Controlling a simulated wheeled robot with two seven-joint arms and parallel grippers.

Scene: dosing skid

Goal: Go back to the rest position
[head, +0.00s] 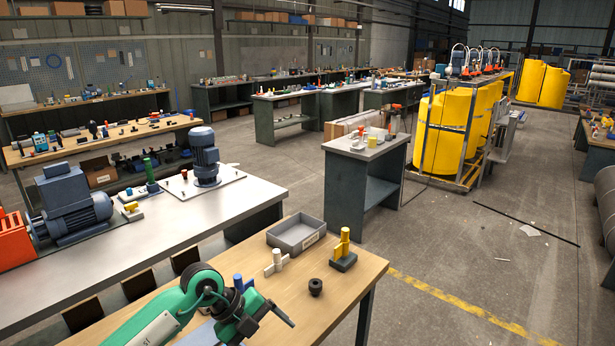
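My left arm comes in green from the lower left over the wooden bench (262,258). My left gripper (286,314) is dark and points right, low over the front of the bench. Its fingers overlap from this angle, so I cannot tell whether it is open or shut. I see nothing clearly held in it. A blue-handled part (238,283) stands just behind its wrist, partly hidden. A black ring-like part (315,287) lies on the bench, apart from the fingertips. My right gripper is not in view.
On the bench are a grey tray (284,246), a white-handled part (275,264) and a yellow-handled part on a dark block (343,252). A metal-topped bench (150,225) with motors stands behind. The floor (450,270) to the right is mostly clear.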

